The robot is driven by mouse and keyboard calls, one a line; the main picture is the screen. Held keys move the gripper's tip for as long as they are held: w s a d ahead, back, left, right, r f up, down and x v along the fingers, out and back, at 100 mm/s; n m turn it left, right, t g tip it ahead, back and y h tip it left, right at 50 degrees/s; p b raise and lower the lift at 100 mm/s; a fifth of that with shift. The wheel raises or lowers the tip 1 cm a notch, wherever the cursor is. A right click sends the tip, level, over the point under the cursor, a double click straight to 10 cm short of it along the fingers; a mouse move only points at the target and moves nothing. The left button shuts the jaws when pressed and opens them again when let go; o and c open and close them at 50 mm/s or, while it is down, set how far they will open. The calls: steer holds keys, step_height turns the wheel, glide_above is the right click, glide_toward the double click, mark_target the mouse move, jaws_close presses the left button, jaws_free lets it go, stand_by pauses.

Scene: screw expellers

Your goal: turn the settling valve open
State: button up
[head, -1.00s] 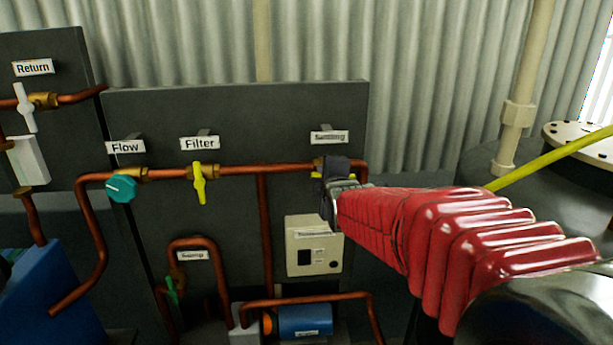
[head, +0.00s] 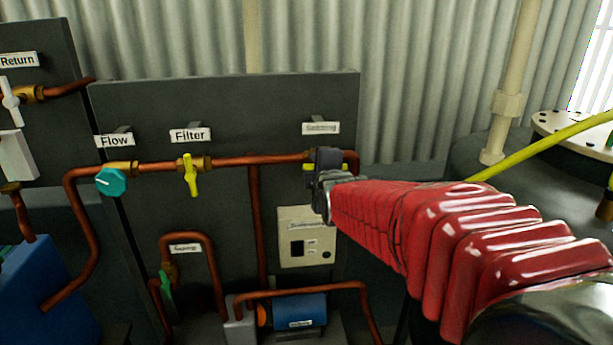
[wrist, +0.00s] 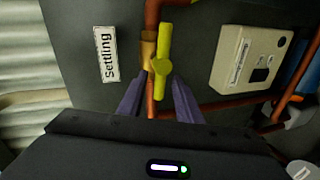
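The settling valve has a yellow handle that shows in the wrist view (wrist: 163,50), lying roughly in line with its copper pipe. A brass fitting (wrist: 148,48) sits behind it, and the Settling label (wrist: 106,54) is beside it. My gripper (wrist: 157,88) is open, with its two purple fingers apart on either side of the handle's near end. I cannot tell whether either finger touches it. In the head view my gripper (head: 326,165) covers most of the valve, just below the Settling label (head: 321,128). Only small yellow bits of the handle (head: 308,167) show there.
The yellow Filter valve (head: 191,174) and teal Flow valve (head: 111,181) are to the left on the same pipe. A beige control box (head: 305,248) is just below my gripper. A copper pipe (head: 255,220) runs down the dark panel. A yellow hose (head: 540,145) is at right.

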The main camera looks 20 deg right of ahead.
steer(key=v, duration=1.2)
steer(key=shift+s, duration=0.2)
steer(key=s+a+f+m+g+y, duration=0.1)
steer(key=s+a+f+m+g, duration=0.3)
steer(key=s+f+m, duration=0.3)
steer(key=s+a+f+m+g+y, duration=0.1)
steer(key=s+a+f+m+g, duration=0.3)
steer(key=s, duration=0.9)
step_height(320, 180, down, 4)
steer(key=m+g, duration=0.1)
steer(key=m, duration=0.2)
steer(key=shift+s+a+m+y, duration=0.3)
steer(key=shift+s+a, duration=0.05)
steer(key=shift+s, duration=0.05)
steer(key=shift+s+f, duration=0.1)
